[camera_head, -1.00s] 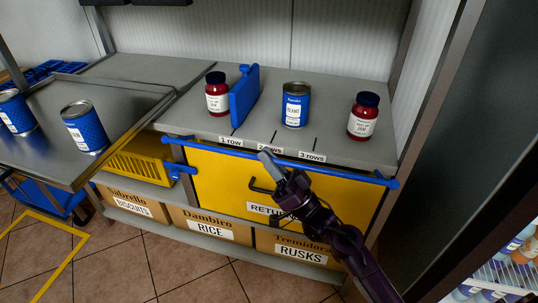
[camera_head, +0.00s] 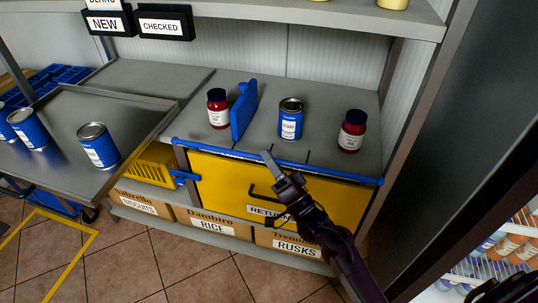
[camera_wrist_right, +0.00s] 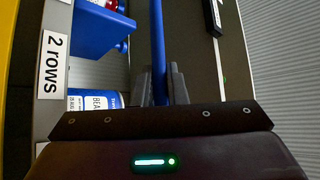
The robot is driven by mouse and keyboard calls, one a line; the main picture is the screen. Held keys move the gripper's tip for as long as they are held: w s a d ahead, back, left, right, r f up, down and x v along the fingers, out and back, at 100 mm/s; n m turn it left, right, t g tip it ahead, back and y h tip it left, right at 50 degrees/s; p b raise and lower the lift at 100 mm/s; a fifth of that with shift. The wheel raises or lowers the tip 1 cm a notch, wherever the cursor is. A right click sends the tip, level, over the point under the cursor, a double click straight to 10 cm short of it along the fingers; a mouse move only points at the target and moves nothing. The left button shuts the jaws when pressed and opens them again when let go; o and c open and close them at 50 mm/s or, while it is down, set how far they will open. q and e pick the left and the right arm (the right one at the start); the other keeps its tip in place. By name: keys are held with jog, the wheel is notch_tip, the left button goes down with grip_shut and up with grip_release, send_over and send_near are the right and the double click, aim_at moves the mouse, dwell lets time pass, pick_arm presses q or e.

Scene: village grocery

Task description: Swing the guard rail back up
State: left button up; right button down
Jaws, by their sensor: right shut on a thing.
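The guard rail (camera_head: 330,173) is a thin blue bar running along the front edge of the grey shelf, above the yellow returns front. It now lies across the row labels in the head view. My right gripper (camera_head: 268,160) is shut on the rail near its middle. In the right wrist view the rail (camera_wrist_right: 158,45) passes between the two grey fingers (camera_wrist_right: 158,88). My left gripper is not in view.
On the shelf (camera_head: 265,135) behind the rail stand a red jar (camera_head: 218,110), a blue divider (camera_head: 243,108), a blue can (camera_head: 290,120) and another red jar (camera_head: 351,132). A metal table (camera_head: 70,165) with blue cans is at the left. A fridge (camera_head: 500,250) is at the right.

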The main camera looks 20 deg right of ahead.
jog(key=shift+w+d+r+m+h+p, duration=0.1)
jog(key=shift+w+r+m+h+p, duration=0.1)
jog(key=shift+r+m+h+p, duration=0.25)
pick_arm(q)
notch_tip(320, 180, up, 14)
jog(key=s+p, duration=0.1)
jog(key=p, duration=1.1)
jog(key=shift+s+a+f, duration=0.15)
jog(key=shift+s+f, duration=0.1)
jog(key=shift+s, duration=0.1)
pick_arm(e)
jog(key=shift+w+d+r+m+g+h, duration=0.2)
jog(key=shift+w+d+m+g+h, duration=0.45)
jog(key=shift+m, duration=0.55)
jog(key=shift+w+d+r+m+g+h, duration=0.2)
jog(key=shift+w+d+m+g+h, duration=0.2)
jog(key=shift+w+m+h, duration=0.6)
jog(key=shift+w+d+r+m+g+h, duration=0.2)
jog(key=shift+w+d+m+g+h, duration=0.35)
jog(key=shift+m, duration=0.8)
jog(key=c, duration=1.5)
grip_release()
jog(key=shift+w+f, duration=0.1)
jog(key=shift+o, duration=0.2)
